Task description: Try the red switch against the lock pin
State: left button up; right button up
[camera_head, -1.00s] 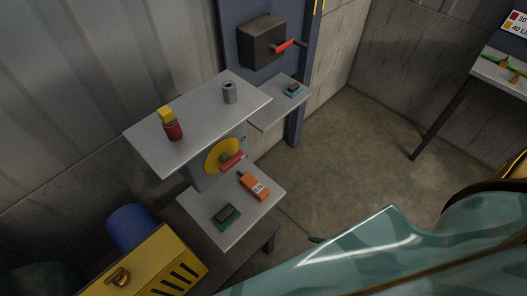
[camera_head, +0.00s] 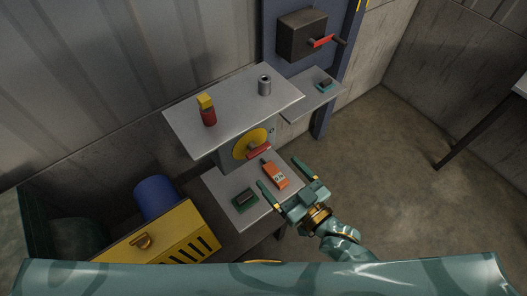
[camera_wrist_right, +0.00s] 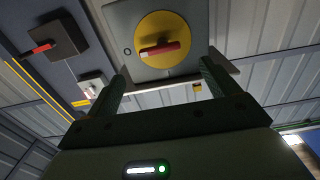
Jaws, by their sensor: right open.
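The red switch handle (camera_head: 258,150) sits across a round yellow plate (camera_head: 243,147) on a grey box under the upper shelf. In the right wrist view the red handle (camera_wrist_right: 160,49) lies nearly level on the yellow disc, straight ahead between my fingers. My right gripper (camera_head: 278,171) is open and empty, in front of the switch and over the lower shelf. The fingers appear apart from the handle in the wrist view (camera_wrist_right: 163,68). I cannot make out a lock pin. My left gripper is not in view.
An orange tester (camera_head: 275,174) and a dark green block (camera_head: 245,200) lie on the lower shelf. The upper shelf (camera_head: 235,112) holds a red-and-yellow piece (camera_head: 207,110) and a grey cylinder (camera_head: 264,85). A dark box (camera_head: 302,36) with another red handle is behind. Floor at right is clear.

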aim_at(261, 153)
jog(key=x, duration=0.8)
jog(key=shift+a, duration=0.1)
jog(key=c, duration=1)
jog(key=shift+n, duration=0.8)
jog(key=o, duration=1)
jog(key=v, duration=1.6)
